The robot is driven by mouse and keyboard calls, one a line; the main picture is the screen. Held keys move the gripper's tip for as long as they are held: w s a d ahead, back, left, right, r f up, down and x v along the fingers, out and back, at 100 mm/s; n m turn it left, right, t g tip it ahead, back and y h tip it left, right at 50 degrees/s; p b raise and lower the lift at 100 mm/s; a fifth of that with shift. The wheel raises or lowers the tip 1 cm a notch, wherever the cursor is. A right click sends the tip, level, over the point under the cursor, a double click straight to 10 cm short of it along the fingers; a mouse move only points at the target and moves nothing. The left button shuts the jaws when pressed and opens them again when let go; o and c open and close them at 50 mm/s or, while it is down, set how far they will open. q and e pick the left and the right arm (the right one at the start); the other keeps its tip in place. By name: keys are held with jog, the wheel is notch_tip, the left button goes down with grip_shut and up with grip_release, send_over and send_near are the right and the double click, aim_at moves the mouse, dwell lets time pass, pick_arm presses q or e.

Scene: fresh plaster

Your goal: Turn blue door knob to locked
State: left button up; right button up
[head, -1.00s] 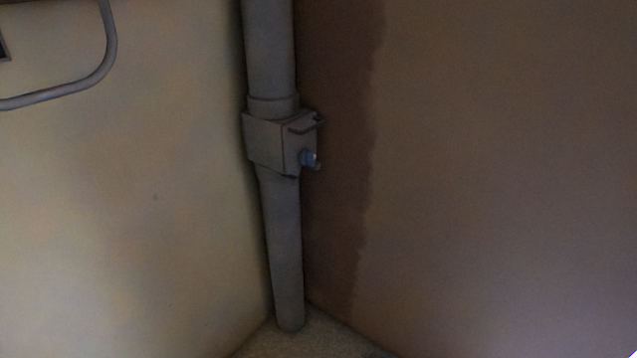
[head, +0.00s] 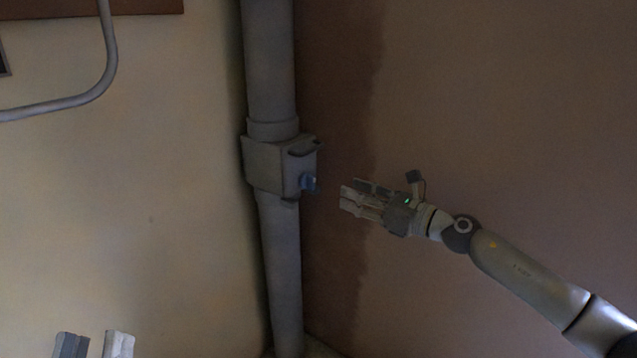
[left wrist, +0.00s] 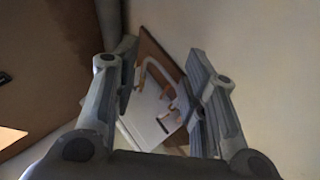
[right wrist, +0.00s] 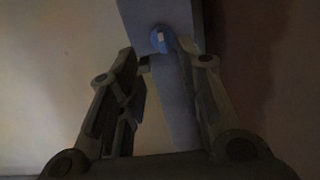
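The blue knob (head: 308,183) sits on the right face of a grey box (head: 272,165) fitted around a vertical pipe. In the right wrist view the blue knob (right wrist: 162,39) shows ahead, between and beyond the fingertips. My right gripper (head: 352,192) is open and empty, a short gap to the right of the knob in the head view, pointing at it. My left gripper (head: 95,345) shows only its fingertips at the bottom left of the head view. In the left wrist view its fingers (left wrist: 162,75) are apart with nothing between them.
The grey pipe (head: 284,265) runs down the corner between a pale wall (head: 130,190) and a brown wall (head: 500,110). A grey bent rail (head: 75,98) is on the pale wall at upper left. The space right of the knob is otherwise clear.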

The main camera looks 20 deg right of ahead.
aim_at(314, 181)
jog(key=x, duration=0.9)
jog(key=shift+w, duration=0.2)
pick_arm(q)
jog(key=shift+w+f+g, duration=0.35)
jog(key=shift+f+g, duration=0.05)
jog(key=shift+f, duration=0.25)
pick_arm(e)
jog(key=shift+w+a, duration=0.4)
jog(key=shift+w, duration=0.15)
grip_shut()
